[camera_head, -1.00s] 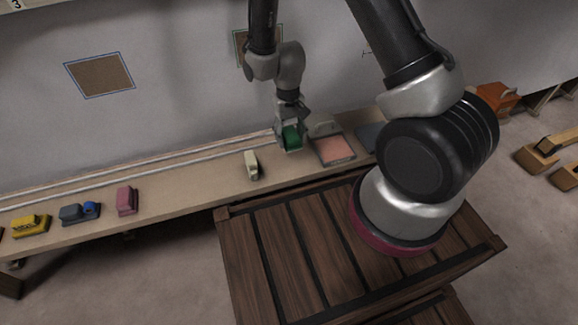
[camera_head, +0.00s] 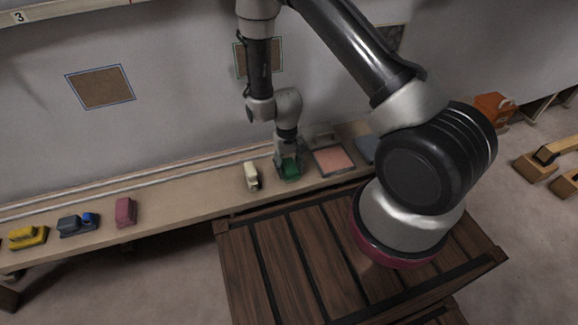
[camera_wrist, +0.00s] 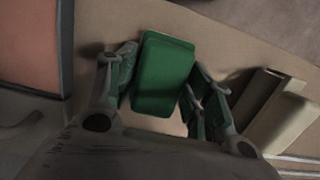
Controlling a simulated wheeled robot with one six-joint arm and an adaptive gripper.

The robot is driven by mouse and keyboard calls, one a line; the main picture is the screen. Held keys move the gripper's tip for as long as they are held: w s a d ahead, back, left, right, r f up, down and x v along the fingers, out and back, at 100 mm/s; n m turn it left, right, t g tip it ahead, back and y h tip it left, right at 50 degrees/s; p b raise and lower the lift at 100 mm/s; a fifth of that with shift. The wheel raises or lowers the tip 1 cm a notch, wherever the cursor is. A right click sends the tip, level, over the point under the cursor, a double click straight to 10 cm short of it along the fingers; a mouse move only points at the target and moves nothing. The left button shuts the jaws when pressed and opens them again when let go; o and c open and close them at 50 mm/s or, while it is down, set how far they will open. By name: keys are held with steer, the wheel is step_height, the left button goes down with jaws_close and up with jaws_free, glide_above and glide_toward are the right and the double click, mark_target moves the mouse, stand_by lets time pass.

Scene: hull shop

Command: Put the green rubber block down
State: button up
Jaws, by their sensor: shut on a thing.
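The green rubber block (camera_head: 290,171) is between the fingers of my gripper (camera_head: 288,164), over the long wooden bench between the cream block and the pink-topped tray. In the wrist view the green block (camera_wrist: 164,75) fills the space between the fingers of my gripper (camera_wrist: 162,92), which are shut on it. It is low over the bench top; I cannot tell whether its underside touches.
A cream block (camera_head: 251,176) stands close to the left and a tray with a pink pad (camera_head: 333,160) close to the right. Pink (camera_head: 125,212), blue-grey (camera_head: 77,224) and yellow (camera_head: 28,237) things sit farther left on the bench (camera_head: 185,195). A slatted wooden crate (camera_head: 290,265) stands in front.

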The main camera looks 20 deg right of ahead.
steer(key=o, duration=0.9)
steer(key=shift+f, duration=0.1)
step_height(320, 180, up, 13)
steer(key=w, duration=0.2)
step_height(320, 180, up, 10)
steer(key=t, duration=0.1)
glide_above(288, 162)
steer(key=d, duration=0.2)
steer(key=s+d+r+t, duration=0.1)
steer(key=s+d+r, duration=0.15)
steer(key=r, duration=0.45)
steer(key=s+d+r+t, duration=0.1)
steer(key=d+r, duration=0.2)
steer(key=r, duration=0.4)
steer(key=s+d+r+t, duration=0.1)
steer(key=s+d+r, duration=0.1)
steer(key=s+r, duration=0.2)
steer(key=s+d+r, duration=0.3)
steer(key=s, duration=0.4)
steer(key=s+d+r+t, duration=0.1)
steer(key=s+d+r, duration=0.1)
steer(key=s+r, duration=0.2)
steer(key=shift+s+d+r+t, duration=0.1)
steer(key=shift+s+r+t, duration=0.1)
steer(key=shift+s, duration=0.3)
steer(key=shift+s+d+r+t, duration=0.1)
steer(key=shift+s+r, duration=0.05)
steer(key=shift+s, duration=0.35)
